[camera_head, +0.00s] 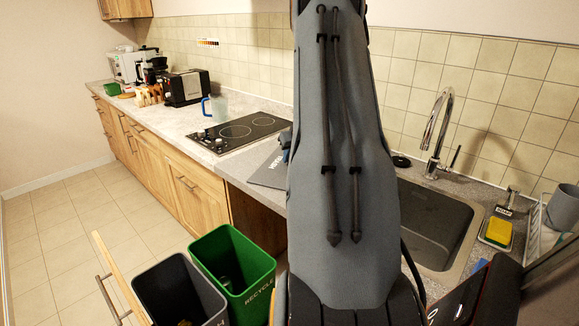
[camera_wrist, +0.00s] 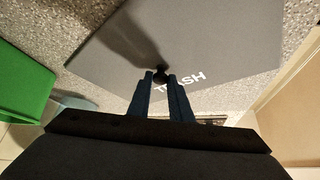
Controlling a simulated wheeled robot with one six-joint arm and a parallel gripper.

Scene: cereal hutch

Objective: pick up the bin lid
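The bin lid is a flat dark grey panel with white lettering ending in "ASH". In the head view, the lid (camera_head: 268,174) lies at the counter's front edge beside the cooktop, partly hidden by my arm. The fingertips are mostly hidden behind my arm in the head view.
A grey open bin (camera_head: 180,290) and a green recycle bin (camera_head: 236,268) stand below the counter. An open cabinet door (camera_head: 121,278) is left of them. The cooktop (camera_head: 238,131) lies behind the lid; a sink (camera_head: 432,225) is to the right.

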